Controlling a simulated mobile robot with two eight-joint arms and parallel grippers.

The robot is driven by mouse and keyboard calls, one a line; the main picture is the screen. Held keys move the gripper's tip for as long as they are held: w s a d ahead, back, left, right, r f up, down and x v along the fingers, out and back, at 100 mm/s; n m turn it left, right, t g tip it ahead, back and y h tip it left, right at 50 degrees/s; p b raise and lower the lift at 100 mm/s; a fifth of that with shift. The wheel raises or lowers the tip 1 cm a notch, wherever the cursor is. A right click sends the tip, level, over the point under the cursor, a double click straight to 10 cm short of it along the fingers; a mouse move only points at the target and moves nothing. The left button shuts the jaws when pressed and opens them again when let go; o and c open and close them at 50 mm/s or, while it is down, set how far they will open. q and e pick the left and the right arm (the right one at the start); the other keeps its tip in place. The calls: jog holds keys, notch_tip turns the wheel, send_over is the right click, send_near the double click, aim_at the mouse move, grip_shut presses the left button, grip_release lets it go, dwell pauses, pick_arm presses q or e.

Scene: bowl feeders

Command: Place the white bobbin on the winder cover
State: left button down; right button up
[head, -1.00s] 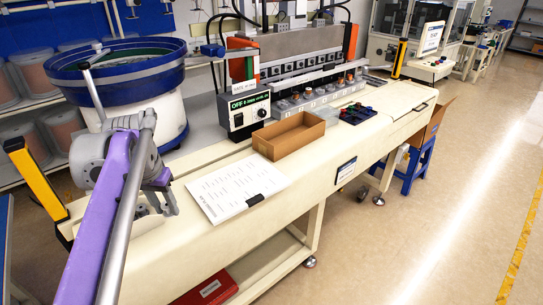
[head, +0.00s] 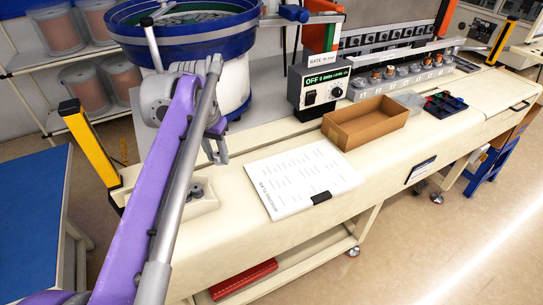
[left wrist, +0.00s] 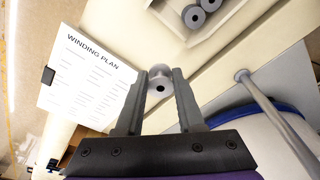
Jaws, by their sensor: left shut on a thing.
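My left gripper (head: 217,158) is raised above the near left part of the bench. In the left wrist view it (left wrist: 159,92) is shut on a pale bobbin (left wrist: 159,77), held between the fingertips; the bobbin looks light grey to white. In the head view I cannot make this bobbin out. The winder (head: 400,76) stands at the back right of the bench, with a row of spindles and a long pale cover strip (head: 408,52) above them. The left gripper is well to the left of it. My right gripper is not in view.
A bobbin tray (head: 205,203) with grey bobbins lies below the gripper. A winding plan sheet (head: 300,178), an open cardboard box (head: 365,123) and a control box (head: 318,88) stand between gripper and winder. A blue bowl feeder (head: 185,35) is behind; a yellow post (head: 90,142) is left.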

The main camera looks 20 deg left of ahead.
aim_at(225, 188)
pick_arm(q)
notch_tip(225, 188, down, 10)
jog(key=shift+f+b, duration=0.1)
jog(key=shift+b, duration=0.25)
jog(key=c, duration=0.5)
grip_release()
jog(key=r, duration=0.4)
jog(key=s+r, duration=0.1)
jog(key=r, duration=0.3)
jog(key=r+p, duration=0.1)
jog(key=r, duration=0.3)
jog(key=shift+s+d, duration=0.15)
jog(key=shift+s, duration=0.25)
